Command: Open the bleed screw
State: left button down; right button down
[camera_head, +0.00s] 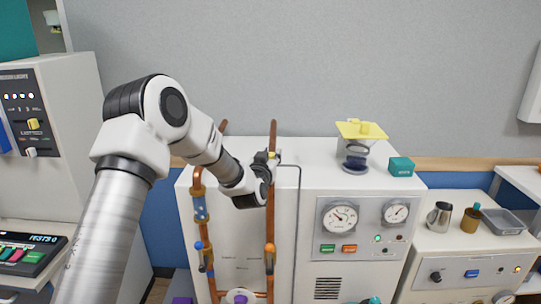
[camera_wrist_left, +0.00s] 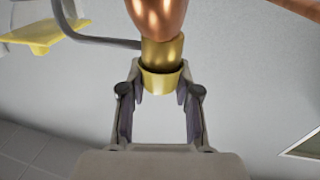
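The bleed screw appears to be the small brass fitting (camera_head: 274,155) at the upper part of the right copper pipe (camera_head: 271,205). In the left wrist view the brass screw (camera_wrist_left: 162,82) shows large, with a brass collar and rounded copper behind it. My left gripper (camera_head: 270,160) is at the screw, and the arm partly hides it in the head view. In the wrist view its two fingers (camera_wrist_left: 161,88) flank the brass from both sides and seem to touch it, with no clear gap. My right gripper is in neither view.
A white cabinet with two gauges (camera_head: 340,217) stands behind the pipes. A thin grey tube (camera_head: 299,215) runs down right of the screw. A yellow-topped glass device (camera_head: 360,130) and a teal box (camera_head: 401,167) stand on top. A second copper pipe (camera_head: 198,185) stands left.

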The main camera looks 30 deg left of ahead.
pick_arm(q)
jog(key=shift+n+g+y, duration=0.6)
jog(key=shift+n+y, duration=0.2)
jog(key=shift+y, duration=0.3)
jog(key=c, duration=0.8)
grip_release()
jog(key=v, duration=1.2)
jog(key=shift+f, duration=0.1)
